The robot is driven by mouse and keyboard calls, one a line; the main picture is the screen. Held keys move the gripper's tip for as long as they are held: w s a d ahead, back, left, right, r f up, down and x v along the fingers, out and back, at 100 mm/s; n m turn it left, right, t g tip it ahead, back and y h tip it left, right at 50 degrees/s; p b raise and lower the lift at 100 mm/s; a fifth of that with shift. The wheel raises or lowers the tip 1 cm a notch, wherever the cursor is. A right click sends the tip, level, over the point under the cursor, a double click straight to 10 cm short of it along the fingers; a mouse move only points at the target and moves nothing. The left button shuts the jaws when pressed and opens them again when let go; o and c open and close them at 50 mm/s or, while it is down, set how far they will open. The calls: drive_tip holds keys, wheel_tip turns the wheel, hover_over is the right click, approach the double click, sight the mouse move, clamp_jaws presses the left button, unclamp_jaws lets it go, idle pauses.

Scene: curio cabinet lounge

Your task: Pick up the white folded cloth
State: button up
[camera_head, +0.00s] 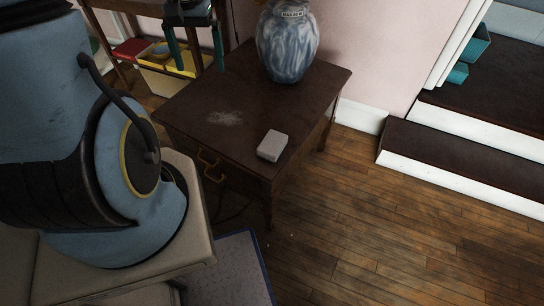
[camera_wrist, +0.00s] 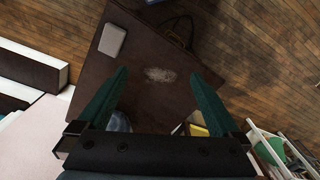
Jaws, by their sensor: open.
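The white folded cloth (camera_head: 272,145) looks like a small, pale, rounded block. It lies flat near the front right corner of the dark wooden side table (camera_head: 185,108). In the wrist view the cloth (camera_wrist: 112,41) is beyond and left of the fingertips, with nothing touching it. My gripper (camera_head: 198,68) has teal fingers and shows at the top of the head view, at the table's back left. It also shows in the wrist view (camera_wrist: 158,75), open and empty, with its fingers spread wide over the table.
A blue-white marbled vase (camera_head: 287,45) stands at the table's back edge. A pale dusty patch (camera_head: 223,118) marks the tabletop. A yellow bin (camera_head: 170,84) is behind at the left. Dark steps with white risers (camera_head: 455,135) are at the right. The wooden floor (camera_head: 370,225) in front is clear.

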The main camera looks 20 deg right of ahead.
drive_tip(key=d+f+m+b, duration=0.3)
drive_tip(key=d+f+b, duration=0.55)
drive_tip(key=f, duration=0.45)
drive_tip(key=m+g+y+b, duration=0.1)
drive_tip(key=m+b, duration=0.1)
drive_tip(key=b, duration=0.4)
approach(273, 142)
drive_tip(key=shift+d+f, duration=0.15)
drive_tip(key=f, duration=0.3)
drive_tip(key=shift+s+a+f, duration=0.15)
drive_tip(key=shift+a+f, duration=0.1)
drive_tip(key=shift+f, duration=0.05)
drive_tip(key=shift+s+a+f+b, duration=0.1)
drive_tip(key=shift+a+f+b, duration=0.15)
drive_tip(key=shift+f, duration=1.3)
drive_tip(key=shift+s+a+f+b, duration=0.1)
drive_tip(key=shift+a+f, duration=0.1)
drive_tip(key=shift+f, duration=1.35)
drive_tip(key=c, duration=1.2)
